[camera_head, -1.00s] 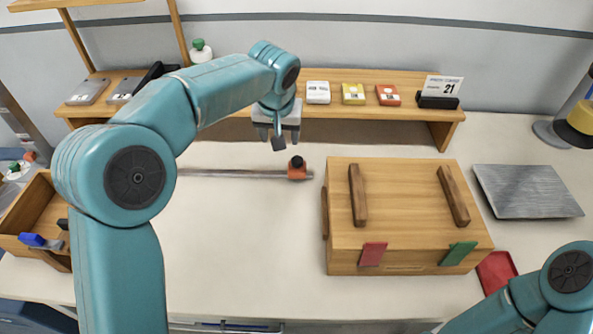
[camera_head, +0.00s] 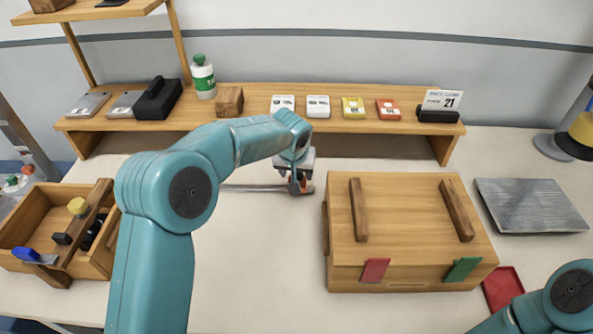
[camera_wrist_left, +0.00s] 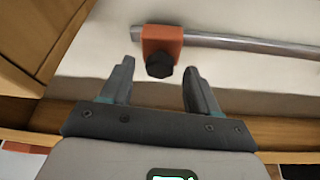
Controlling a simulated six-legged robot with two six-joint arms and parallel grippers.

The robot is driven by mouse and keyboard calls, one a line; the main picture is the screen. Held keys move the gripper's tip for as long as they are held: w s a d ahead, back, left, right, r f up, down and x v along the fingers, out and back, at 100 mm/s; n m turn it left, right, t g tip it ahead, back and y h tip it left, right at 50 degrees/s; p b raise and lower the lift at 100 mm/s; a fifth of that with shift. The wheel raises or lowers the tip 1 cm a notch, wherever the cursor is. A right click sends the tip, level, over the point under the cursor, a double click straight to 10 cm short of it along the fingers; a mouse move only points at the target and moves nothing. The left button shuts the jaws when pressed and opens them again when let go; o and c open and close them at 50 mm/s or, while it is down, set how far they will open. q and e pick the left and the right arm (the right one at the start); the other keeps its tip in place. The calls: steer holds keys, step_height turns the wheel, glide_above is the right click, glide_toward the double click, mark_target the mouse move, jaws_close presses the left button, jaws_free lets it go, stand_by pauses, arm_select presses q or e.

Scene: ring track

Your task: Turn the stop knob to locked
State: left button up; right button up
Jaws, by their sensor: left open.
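The stop is an orange block (camera_wrist_left: 162,42) on the end of a grey metal rail (camera_wrist_left: 250,45). Its black knob (camera_wrist_left: 160,65) faces my left gripper (camera_wrist_left: 157,72) in the left wrist view. The gripper is open, one finger on each side of the knob, with gaps showing; I cannot tell how deep the knob sits between the fingertips. In the head view my left gripper (camera_head: 299,184) covers most of the stop, and the rail (camera_head: 252,188) runs left from it. My right gripper is out of view.
A wooden box (camera_head: 400,215) with two dark bars stands close to the right of the stop. A long wooden shelf (camera_head: 240,100) with small boxes and a bottle (camera_head: 203,78) is behind. An open wooden tote (camera_head: 98,262) stands at left. The table front is clear.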

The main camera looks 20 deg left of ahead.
arm_select(q)
steer(key=shift+w+f, duration=0.2)
steer(key=shift+f, duration=0.15)
steer(key=c, duration=1.1)
steer(key=shift+o, duration=0.2)
